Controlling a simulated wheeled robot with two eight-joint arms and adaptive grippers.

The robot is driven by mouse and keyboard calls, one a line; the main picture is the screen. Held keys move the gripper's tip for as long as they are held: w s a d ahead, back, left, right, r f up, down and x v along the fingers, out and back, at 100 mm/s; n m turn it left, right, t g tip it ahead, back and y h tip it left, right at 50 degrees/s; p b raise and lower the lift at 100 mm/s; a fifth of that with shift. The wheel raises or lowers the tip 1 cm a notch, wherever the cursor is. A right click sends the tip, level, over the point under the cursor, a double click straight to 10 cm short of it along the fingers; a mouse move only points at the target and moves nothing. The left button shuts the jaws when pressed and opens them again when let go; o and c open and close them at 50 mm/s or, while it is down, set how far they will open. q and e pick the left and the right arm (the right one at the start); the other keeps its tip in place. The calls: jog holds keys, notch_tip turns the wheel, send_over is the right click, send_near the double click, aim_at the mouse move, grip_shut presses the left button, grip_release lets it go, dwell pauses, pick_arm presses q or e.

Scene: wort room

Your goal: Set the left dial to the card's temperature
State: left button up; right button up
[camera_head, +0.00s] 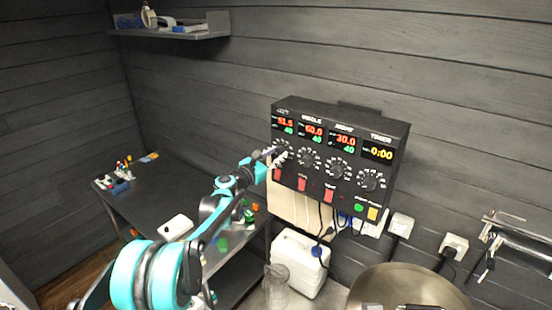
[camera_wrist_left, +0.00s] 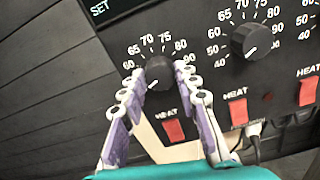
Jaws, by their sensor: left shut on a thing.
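The black control box (camera_head: 345,120) hangs on the back wall with a row of dials under lit displays. Its leftmost display (camera_head: 286,125) shows red digits, seemingly 61.6, over a green 40. My left gripper (camera_head: 277,153) reaches the left dial from the lower left and mostly covers it in the head view. In the left wrist view, the left dial (camera_wrist_left: 159,73) is a black knob between the two finger pads, which are shut on its sides. Scale numbers from 60 to 90 show around it. I cannot make out a readable card.
Red heat switches (camera_wrist_left: 174,131) sit just below the dials, close to my fingers. A second dial (camera_wrist_left: 251,42) is to the right. Below the box stand a white canister (camera_head: 299,262) and a metal kettle (camera_head: 395,284). A dark table (camera_head: 150,195) is at left.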

pick_arm(q)
jog(key=m+b, duration=0.2)
jog(key=shift+f+m, duration=0.15)
jog(key=shift+m, duration=0.15)
jog(key=m+b, duration=0.1)
jog(key=m, duration=0.1)
jog(key=shift+m, duration=0.4)
jog(key=m+b, duration=0.2)
jog(key=m, duration=0.1)
jog(key=shift+m, duration=0.3)
jog(key=m+b, duration=0.1)
jog(key=m, duration=0.2)
jog(key=shift+m, duration=0.3)
jog(key=m+b, duration=0.1)
jog(key=m, duration=0.3)
jog(key=shift+m+b, duration=0.3)
jog(key=shift+b, duration=0.05)
jog(key=m, duration=0.4)
jog(key=shift+m+b, duration=0.4)
jog(key=o, duration=1.2)
jog(key=shift+c, duration=0.2)
